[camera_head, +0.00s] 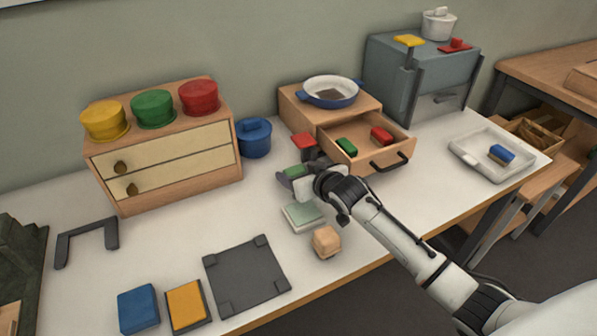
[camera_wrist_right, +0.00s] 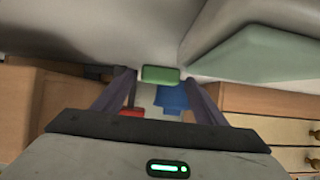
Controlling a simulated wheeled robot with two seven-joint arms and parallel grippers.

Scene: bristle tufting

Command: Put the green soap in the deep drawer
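The green soap (camera_head: 294,171) is between the fingertips of my right gripper (camera_head: 297,172), above the table's middle. The soap also shows in the wrist view (camera_wrist_right: 160,75), filling nearly all the gap between the dark fingers, and the gripper looks shut on it. An open wooden drawer (camera_head: 384,164) with a dark handle is just right of the gripper, and holds a green block (camera_head: 347,146) and a red block (camera_head: 381,136). The cabinet (camera_head: 176,178) at left has two shut cream drawers. I cannot tell which drawer is the deep one. My left gripper is out of view.
A pale green block (camera_head: 303,214) and a wooden block (camera_head: 326,242) lie below the gripper. A red piece (camera_head: 303,141) and blue pot (camera_head: 254,138) stand behind it. A blue-rimmed pan (camera_head: 330,91) sits atop the drawer box. A white tray (camera_head: 465,157) is at right.

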